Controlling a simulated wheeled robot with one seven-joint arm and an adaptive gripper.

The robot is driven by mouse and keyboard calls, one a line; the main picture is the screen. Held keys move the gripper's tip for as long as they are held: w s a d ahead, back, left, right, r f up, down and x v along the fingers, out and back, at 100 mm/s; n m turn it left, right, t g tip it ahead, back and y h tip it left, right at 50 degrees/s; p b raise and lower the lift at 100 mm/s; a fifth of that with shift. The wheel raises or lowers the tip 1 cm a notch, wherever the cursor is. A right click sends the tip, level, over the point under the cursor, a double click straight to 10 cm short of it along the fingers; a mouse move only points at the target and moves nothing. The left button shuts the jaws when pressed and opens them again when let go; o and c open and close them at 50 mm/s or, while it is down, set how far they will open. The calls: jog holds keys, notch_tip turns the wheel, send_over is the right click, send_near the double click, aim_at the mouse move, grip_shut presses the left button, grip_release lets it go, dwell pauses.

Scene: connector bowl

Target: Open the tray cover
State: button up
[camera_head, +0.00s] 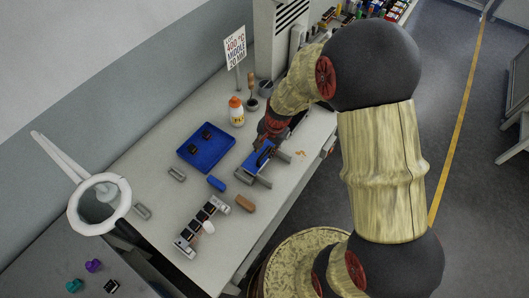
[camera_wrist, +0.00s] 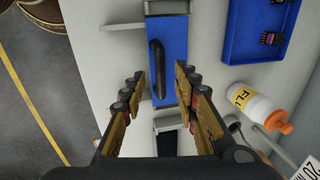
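The blue cover (camera_wrist: 172,35), with a black bar handle (camera_wrist: 157,68), lies on a narrow grey tray on the bench. The cover (camera_head: 250,163) also shows in the head view, partly behind my gripper. My gripper (camera_wrist: 159,76) is open and empty above it, one finger on each side of the handle, with gaps between the fingers and the handle. I cannot tell how high the fingertips are. A grey section with a dark opening (camera_wrist: 167,128) shows beyond one end of the cover, between the fingers.
A blue tray (camera_head: 190,155) with two black parts lies left of the cover. A flux bottle (camera_head: 236,114) stands behind it and also shows in the wrist view (camera_wrist: 254,106). A blue block (camera_head: 217,184), a brown block (camera_head: 245,203) and a connector strip (camera_head: 200,228) lie nearer.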

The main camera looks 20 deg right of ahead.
aim_at(260, 152)
jog(key=shift+w+a+f, duration=0.1)
jog(key=shift+f, duration=0.5)
jog(key=shift+w+a+f, duration=0.1)
jog(key=shift+f, duration=0.5)
jog(key=shift+c, duration=1)
grip_shut()
jog(key=shift+d, duration=0.1)
